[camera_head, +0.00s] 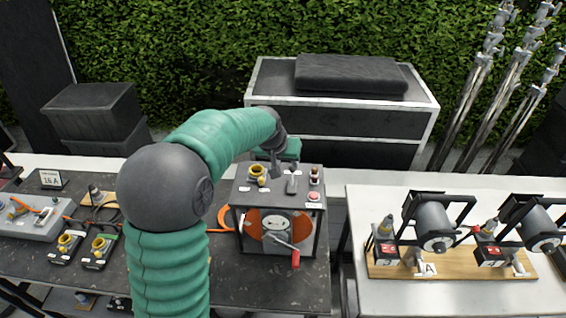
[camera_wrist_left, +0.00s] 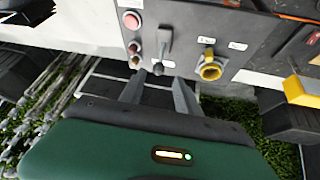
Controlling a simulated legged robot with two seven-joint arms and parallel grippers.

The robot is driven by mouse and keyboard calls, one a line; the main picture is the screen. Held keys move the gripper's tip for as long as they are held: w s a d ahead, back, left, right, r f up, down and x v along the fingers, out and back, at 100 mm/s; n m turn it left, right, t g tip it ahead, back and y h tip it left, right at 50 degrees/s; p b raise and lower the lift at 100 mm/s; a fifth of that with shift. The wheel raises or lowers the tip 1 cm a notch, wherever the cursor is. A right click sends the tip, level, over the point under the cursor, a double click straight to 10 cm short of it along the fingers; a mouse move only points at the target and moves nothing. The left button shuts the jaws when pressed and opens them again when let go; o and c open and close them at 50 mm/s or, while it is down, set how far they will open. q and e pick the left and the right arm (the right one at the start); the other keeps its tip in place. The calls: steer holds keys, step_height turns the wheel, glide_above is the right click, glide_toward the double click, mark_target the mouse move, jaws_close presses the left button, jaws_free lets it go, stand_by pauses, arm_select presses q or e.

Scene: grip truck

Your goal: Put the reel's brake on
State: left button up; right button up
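The reel (camera_head: 277,228) is a dark box with an orange cable drum and a red-handled crank (camera_head: 294,256) on its front. A short grey lever (camera_head: 292,183) stands on its top panel; I take it as the brake, though its label is unreadable. My left gripper (camera_head: 277,168) is at the back edge of the top panel, partly hidden by my arm. In the left wrist view its two fingers (camera_wrist_left: 159,78) are apart and empty, with the lever's dark knob (camera_wrist_left: 158,69) just beyond the tips, roughly between them. Contact cannot be told. My right gripper is not in view.
A yellow socket (camera_wrist_left: 210,68) and a red button (camera_wrist_left: 132,20) flank the lever on the panel. Connectors and a grey box (camera_head: 30,220) lie on the bench at left. A dark case (camera_head: 345,110) is behind.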

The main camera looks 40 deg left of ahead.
arm_select(q)
steer(key=v, duration=0.5)
steer(key=shift+b, duration=0.4)
steer(key=shift+a, duration=0.1)
steer(key=shift+f, duration=0.15)
